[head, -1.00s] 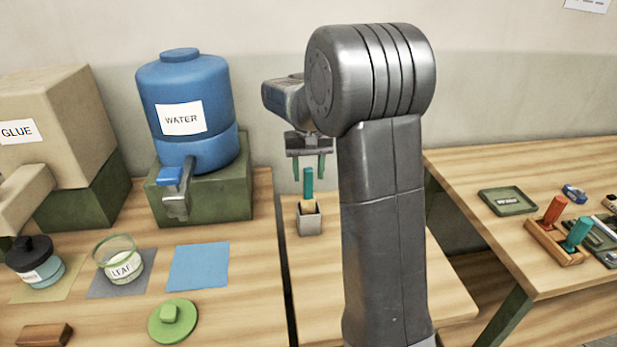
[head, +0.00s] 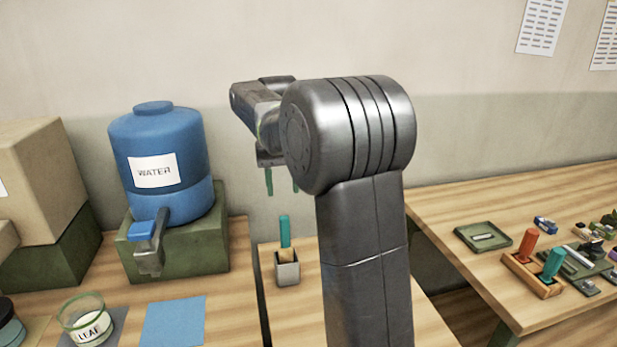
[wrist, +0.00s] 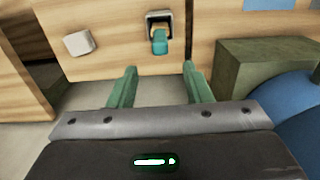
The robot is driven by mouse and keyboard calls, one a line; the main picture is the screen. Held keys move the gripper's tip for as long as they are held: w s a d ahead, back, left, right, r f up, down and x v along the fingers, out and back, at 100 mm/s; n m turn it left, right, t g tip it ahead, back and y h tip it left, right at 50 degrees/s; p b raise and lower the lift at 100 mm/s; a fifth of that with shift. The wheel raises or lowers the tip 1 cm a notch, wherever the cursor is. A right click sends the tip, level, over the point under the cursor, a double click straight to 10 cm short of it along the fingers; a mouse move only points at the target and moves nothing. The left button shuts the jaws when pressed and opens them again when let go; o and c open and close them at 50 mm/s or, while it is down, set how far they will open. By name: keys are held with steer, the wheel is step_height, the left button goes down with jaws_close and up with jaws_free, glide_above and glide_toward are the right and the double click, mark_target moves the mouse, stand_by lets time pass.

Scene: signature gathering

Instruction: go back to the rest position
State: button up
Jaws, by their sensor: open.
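My gripper (head: 282,181) is open and empty, with its green fingers pointing down above the middle table. Part of it is hidden behind my arm in the head view. In the wrist view the two green fingers (wrist: 160,88) are spread apart with nothing between them. A teal-handled tool (head: 285,232) stands upright in a small grey holder (head: 287,272) below my gripper and apart from it. The tool's teal top (wrist: 159,42) and the holder also show beyond the fingers in the wrist view.
A blue water jug (head: 158,150) on a green stand is at left, near a beige glue box (head: 40,180). A LEAF jar (head: 87,320) and blue mat (head: 173,320) are in front. The right table (head: 455,205) holds a green tray (head: 483,237) and a wooden rack (head: 530,277).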

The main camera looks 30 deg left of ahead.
mark_target(284, 218)
step_height(284, 218, down, 12)
steer(key=shift+r, duration=1.85)
steer(key=shift+f, duration=0.1)
